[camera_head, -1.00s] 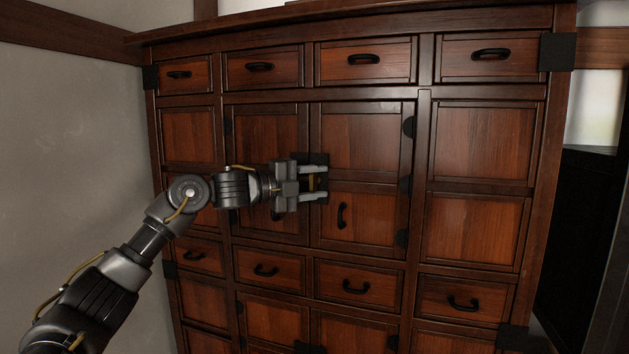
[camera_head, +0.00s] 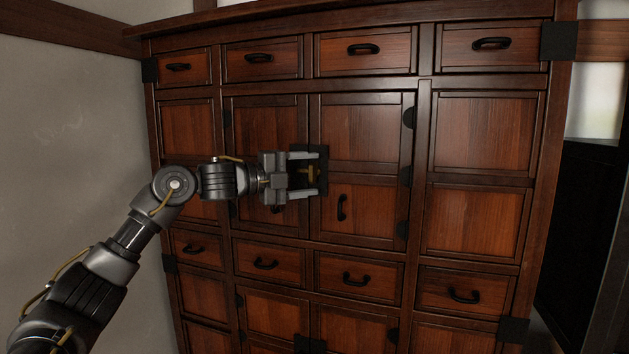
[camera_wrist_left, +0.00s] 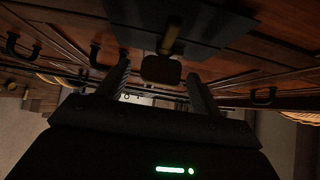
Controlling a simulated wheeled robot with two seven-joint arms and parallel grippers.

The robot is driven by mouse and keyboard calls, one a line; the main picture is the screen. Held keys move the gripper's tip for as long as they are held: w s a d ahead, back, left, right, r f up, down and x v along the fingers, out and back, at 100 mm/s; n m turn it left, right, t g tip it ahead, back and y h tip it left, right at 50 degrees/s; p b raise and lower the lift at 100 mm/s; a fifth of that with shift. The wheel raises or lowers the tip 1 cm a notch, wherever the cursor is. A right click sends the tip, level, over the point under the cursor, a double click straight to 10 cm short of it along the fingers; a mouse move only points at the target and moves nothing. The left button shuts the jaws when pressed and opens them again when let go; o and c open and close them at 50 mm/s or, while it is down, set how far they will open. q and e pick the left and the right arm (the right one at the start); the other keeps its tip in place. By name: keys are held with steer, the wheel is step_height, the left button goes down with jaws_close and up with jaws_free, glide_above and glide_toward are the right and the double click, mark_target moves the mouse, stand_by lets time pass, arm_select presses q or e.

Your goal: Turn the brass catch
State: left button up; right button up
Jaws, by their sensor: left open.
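The brass catch (camera_head: 312,173) is a small yellowish piece on a dark square plate (camera_head: 323,159), where the two middle cabinet doors meet. My left gripper (camera_head: 306,174) is open, with one finger above the catch and one below it. I see gaps between the fingers and the catch. In the left wrist view, the catch (camera_wrist_left: 171,40) stands out from its dark plate, with a dark, blunt end between the open fingers (camera_wrist_left: 160,84). My right gripper is not in view.
The wooden cabinet (camera_head: 424,190) fills most of the view. A black handle (camera_head: 341,207) is on the right middle door, below and right of the catch. Another door handle is partly hidden behind my left gripper. A pale wall (camera_head: 70,140) stands at left.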

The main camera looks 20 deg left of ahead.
arm_select(q)
steer(key=b+v, duration=0.3)
steer(key=v, duration=0.5)
steer(key=shift+s+a, duration=0.2)
steer(key=shift+f, duration=0.1)
